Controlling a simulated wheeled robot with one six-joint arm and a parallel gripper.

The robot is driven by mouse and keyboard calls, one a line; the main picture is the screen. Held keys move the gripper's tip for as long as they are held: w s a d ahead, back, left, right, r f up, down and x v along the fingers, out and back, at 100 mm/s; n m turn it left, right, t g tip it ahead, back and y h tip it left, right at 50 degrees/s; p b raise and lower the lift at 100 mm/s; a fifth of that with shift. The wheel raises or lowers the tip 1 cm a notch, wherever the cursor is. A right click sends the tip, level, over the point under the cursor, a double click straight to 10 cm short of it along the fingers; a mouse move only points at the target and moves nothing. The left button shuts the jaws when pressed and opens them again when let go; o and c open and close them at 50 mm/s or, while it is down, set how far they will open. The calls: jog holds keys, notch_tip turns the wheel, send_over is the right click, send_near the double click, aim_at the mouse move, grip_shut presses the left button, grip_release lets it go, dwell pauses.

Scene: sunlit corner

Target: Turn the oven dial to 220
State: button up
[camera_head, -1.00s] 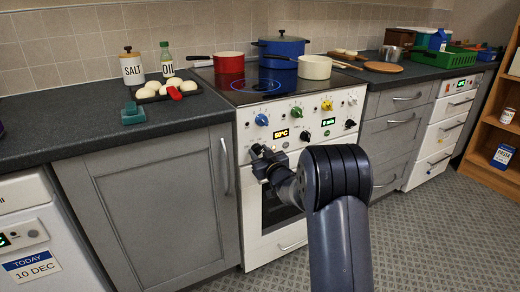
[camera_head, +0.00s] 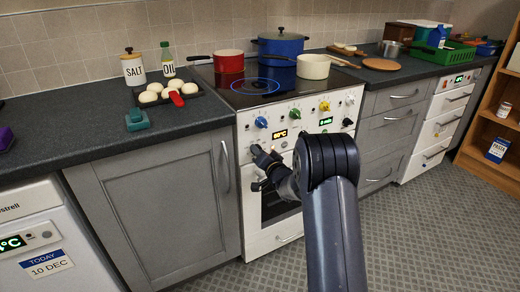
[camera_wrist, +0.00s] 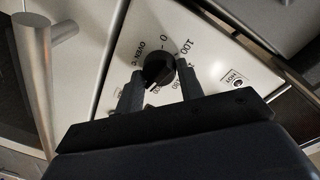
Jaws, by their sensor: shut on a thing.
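The oven dial (camera_wrist: 160,66) is a round black knob on the white front panel, marked OVEN °C, with 0 and 100 readable in the wrist view. Its other numbers are partly hidden by my fingers. My gripper (camera_wrist: 160,78) is shut on the dial, one finger on each side; it also shows at the oven's panel in the head view (camera_head: 260,152), where it hides the dial.
Blue (camera_head: 261,122), green and yellow knobs line the panel above my gripper. A red pot (camera_head: 229,63), blue pot (camera_head: 281,45) and cream pan (camera_head: 313,67) stand on the hob. A grey cupboard (camera_head: 155,200) is left of the oven. The floor in front is clear.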

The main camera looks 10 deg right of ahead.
jog(key=shift+f+m+p, duration=0.1)
jog(key=shift+m+p, duration=0.55)
jog(key=shift+m, duration=0.35)
jog(key=o, duration=1)
jog(key=v, duration=1)
jog(key=shift+s+d+p, duration=0.2)
jog(key=shift+s+p, duration=0.15)
jog(key=shift+p, duration=0.05)
jog(key=shift+w, duration=0.1)
jog(key=x, duration=1)
jog(key=shift+w+a+b, duration=0.2)
jog(key=shift+w+b, duration=0.1)
jog(key=shift+b, duration=0.1)
